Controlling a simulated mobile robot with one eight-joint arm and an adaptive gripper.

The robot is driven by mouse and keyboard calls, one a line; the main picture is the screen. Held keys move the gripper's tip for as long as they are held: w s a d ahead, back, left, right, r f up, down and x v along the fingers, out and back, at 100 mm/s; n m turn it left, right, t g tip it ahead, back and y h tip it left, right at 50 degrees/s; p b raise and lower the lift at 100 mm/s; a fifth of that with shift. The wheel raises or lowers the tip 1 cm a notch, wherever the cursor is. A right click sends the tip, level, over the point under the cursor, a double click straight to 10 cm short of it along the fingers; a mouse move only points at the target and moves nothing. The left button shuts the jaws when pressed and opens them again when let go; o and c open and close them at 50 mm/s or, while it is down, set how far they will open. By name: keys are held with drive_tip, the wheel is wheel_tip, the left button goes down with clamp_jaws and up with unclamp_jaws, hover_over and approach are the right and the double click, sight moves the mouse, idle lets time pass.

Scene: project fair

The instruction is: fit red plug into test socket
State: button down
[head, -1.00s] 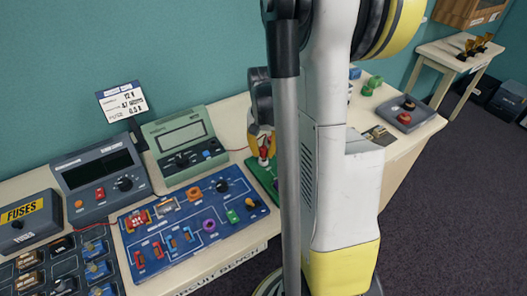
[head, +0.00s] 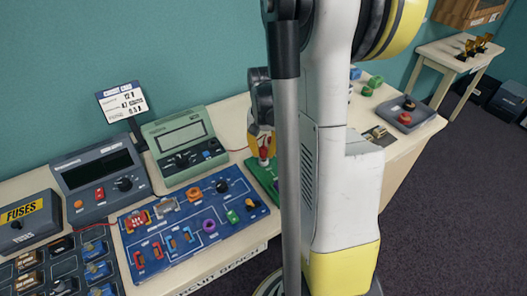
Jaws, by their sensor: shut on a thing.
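My gripper (head: 262,142) is above the green board (head: 262,176) on the bench, partly behind my own arm and column. It is shut on the red plug (head: 264,159), which shows as a small red piece below the yellow fingers, close over the board. The test socket cannot be made out; the area under the plug is small and partly hidden. I cannot tell whether the plug touches the board.
Left of my gripper lie a blue circuit board (head: 190,245) with coloured parts, a green meter (head: 184,145) and a dark grey meter (head: 100,178). A fuses box (head: 28,222) stands at far left. A grey tray (head: 406,115) with red pieces lies at right.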

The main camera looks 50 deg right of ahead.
drive_tip(key=shift+f+b, duration=0.75)
drive_tip(key=shift+f, duration=0.15)
idle(0.5)
drive_tip(key=c, duration=0.7)
unclamp_jaws()
drive_tip(key=shift+c, duration=0.2)
drive_tip(key=shift+r+p, duration=3)
drive_tip(key=shift+r, duration=1.05)
drive_tip(key=s+a+r+n+t+b, duration=0.1)
drive_tip(key=a+r+n+t, duration=0.1)
drive_tip(key=a, duration=0.6)
drive_tip(key=s+a+r+n+t+b, duration=0.2)
drive_tip(key=a+n, duration=0.3)
drive_tip(key=a, duration=0.4)
drive_tip(key=s+a+r+n+t+b, duration=0.1)
drive_tip(key=s+a+r+n+t, duration=0.1)
drive_tip(key=a, duration=0.6)
wheel_tip(320, 180, up, 2)
drive_tip(key=shift+s+a+r+n+t+b, duration=0.25)
drive_tip(key=shift+n+t+b, duration=0.15)
drive_tip(key=shift+n+t, duration=0.25)
